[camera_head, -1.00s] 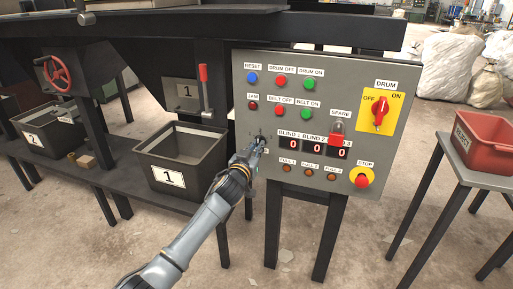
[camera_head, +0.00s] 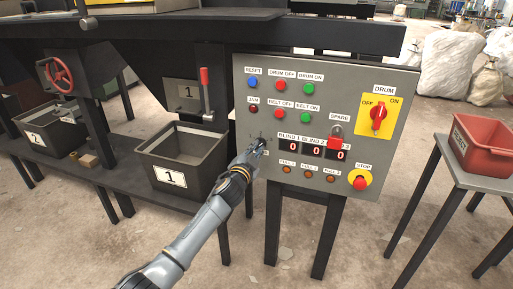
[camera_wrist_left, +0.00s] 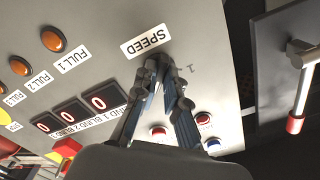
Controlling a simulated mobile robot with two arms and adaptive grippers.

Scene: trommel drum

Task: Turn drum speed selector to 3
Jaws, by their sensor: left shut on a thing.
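The grey control panel (camera_head: 340,100) stands in front of me. My left gripper (camera_head: 258,144) is at its lower left part, left of the three blind displays. In the left wrist view my left gripper (camera_wrist_left: 162,75) is shut on the speed selector, just beside the SPEED label (camera_wrist_left: 146,42). The fingers hide most of the selector, so I cannot read its pointer. A faint mark, seemingly a 1, shows beside the fingers on the panel. My right gripper is not in view.
The red drum switch (camera_head: 378,116) sits on a yellow plate at upper right, the stop button (camera_head: 361,182) at lower right. A red spare cover (camera_head: 336,134) sits above the displays. Bin 1 (camera_head: 172,178) stands left of the panel, a red crate (camera_head: 488,147) on a table right.

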